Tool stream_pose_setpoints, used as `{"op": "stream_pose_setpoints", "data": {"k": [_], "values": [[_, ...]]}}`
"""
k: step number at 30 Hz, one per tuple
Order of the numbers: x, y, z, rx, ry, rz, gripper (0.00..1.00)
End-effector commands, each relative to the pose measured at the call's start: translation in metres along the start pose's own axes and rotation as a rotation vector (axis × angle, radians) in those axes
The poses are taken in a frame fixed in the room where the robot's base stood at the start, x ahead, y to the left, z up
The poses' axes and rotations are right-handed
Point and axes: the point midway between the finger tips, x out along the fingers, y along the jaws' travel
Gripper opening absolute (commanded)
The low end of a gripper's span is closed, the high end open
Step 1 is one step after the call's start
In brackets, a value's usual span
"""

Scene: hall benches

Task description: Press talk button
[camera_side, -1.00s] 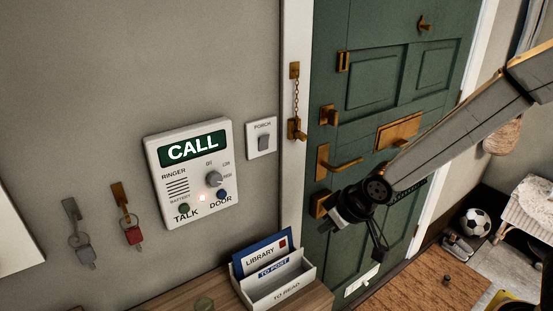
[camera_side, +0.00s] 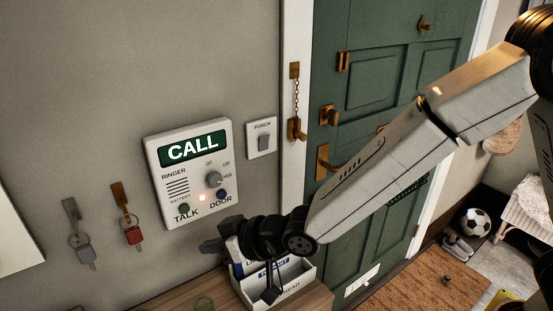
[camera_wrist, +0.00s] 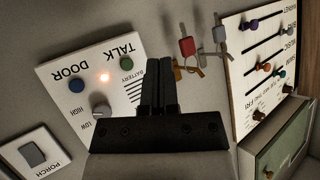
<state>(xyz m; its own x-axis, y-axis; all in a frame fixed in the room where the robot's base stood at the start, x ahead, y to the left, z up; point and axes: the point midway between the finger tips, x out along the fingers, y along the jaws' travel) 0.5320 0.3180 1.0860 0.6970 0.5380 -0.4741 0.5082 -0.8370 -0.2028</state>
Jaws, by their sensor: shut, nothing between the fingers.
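The white intercom panel (camera_side: 189,172) hangs on the grey wall with a green CALL display (camera_side: 192,148). Its green talk button (camera_side: 184,208) sits at the lower left above the word TALK, and the blue door button (camera_side: 221,195) at the lower right. An orange light glows between them. In the wrist view the talk button (camera_wrist: 126,61) is to the left of my fingertips, and the door button (camera_wrist: 76,86) is farther left. My gripper (camera_wrist: 157,57) is shut and empty. In the side view my gripper (camera_side: 208,246) is below and right of the talk button, apart from the panel.
A letter holder (camera_side: 288,289) stands on the wooden shelf beneath my wrist. A porch switch (camera_side: 262,139) is right of the panel. Keys with a red tag (camera_side: 133,235) and a grey tag (camera_side: 86,256) hang at the left. A slider board (camera_wrist: 268,62) shows in the wrist view.

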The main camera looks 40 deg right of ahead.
Motion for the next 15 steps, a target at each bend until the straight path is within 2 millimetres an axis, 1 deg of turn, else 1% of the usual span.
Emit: {"op": "stream_pose_setpoints", "data": {"k": [8, 15], "values": [[0.0, 0.0007, 0.0, 0.0, -0.001, 0.001, 0.0], [0.0044, 0.0041, -0.003, 0.001, -0.001, 0.002, 0.0]]}}
